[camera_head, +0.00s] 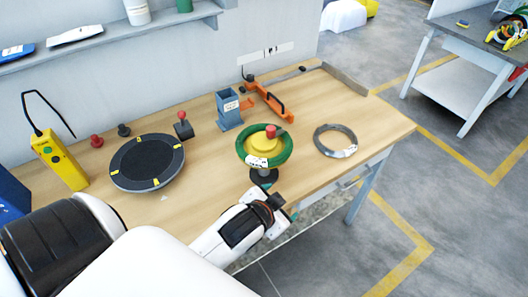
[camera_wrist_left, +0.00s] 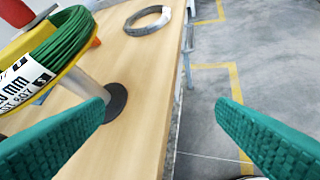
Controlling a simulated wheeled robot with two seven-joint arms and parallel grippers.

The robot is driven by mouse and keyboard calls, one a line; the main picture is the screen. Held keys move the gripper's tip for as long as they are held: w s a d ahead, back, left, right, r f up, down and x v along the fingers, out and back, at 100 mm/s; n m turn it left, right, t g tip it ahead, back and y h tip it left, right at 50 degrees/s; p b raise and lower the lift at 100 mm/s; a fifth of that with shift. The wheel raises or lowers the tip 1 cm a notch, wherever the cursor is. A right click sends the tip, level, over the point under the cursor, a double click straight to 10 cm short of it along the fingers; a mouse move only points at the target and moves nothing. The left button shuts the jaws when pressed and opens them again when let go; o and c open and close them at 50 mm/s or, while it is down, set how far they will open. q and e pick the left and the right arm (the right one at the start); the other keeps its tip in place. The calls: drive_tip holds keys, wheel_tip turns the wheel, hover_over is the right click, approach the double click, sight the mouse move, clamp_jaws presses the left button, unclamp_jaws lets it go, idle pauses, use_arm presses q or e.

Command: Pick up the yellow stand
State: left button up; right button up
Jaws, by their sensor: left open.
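The yellow stand (camera_head: 262,142) is upright on the wooden table near its front edge, with a red knob on top and a round black base. A green coil (camera_head: 284,157) lies around its yellow disc. In the left wrist view the stand's yellow rim (camera_wrist_left: 45,84), pale post and black base (camera_wrist_left: 117,101) are at the left, with the green coil (camera_wrist_left: 65,38). My left gripper (camera_head: 279,206) is just in front of the stand, by the table edge. It is open and empty; the post is left of the gap between its green fingers (camera_wrist_left: 161,110), partly behind one finger. My right gripper is not seen.
A grey coil (camera_head: 335,141) lies right of the stand. A blue-grey holder (camera_head: 228,110) and an orange tool (camera_head: 265,98) are behind. A black turntable (camera_head: 147,162) and a yellow handheld device (camera_head: 59,160) are to the left. The table's right front is clear.

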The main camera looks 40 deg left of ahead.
use_arm(q)
drive_tip(key=w+d+r+m+t+h, duration=0.35)
drive_tip(key=w+r+t, duration=0.2)
drive_tip(key=r, duration=0.25)
drive_tip(key=w+d+r+m+t+h, duration=0.2)
drive_tip(key=w+d+r+m+t, duration=0.15)
drive_tip(key=w+r, duration=0.4)
drive_tip(key=s+d+r+m+g+h, duration=0.2)
drive_tip(key=d+r+m+h, duration=0.6)
drive_tip(key=m+h, duration=0.4)
drive_tip(key=m+g+y, duration=1.7)
drive_tip(key=m, duration=0.1)
hover_over(264, 141)
wheel_tip(264, 141, down, 6)
drive_tip(key=f+p, duration=0.1)
drive_tip(key=f, duration=0.1)
drive_tip(key=f+p, duration=0.1)
drive_tip(key=f, duration=0.3)
drive_tip(key=shift+w+a+p, duration=0.15)
drive_tip(key=shift+w+p, duration=0.15)
drive_tip(key=shift+p, duration=0.1)
drive_tip(key=shift+s+f, duration=0.1)
drive_tip(key=shift+f, duration=0.2)
wheel_tip(264, 141, down, 4)
drive_tip(key=p, duration=0.3)
drive_tip(key=shift+s+f, duration=0.15)
drive_tip(key=shift+f, duration=0.3)
drive_tip(key=c, duration=1.5)
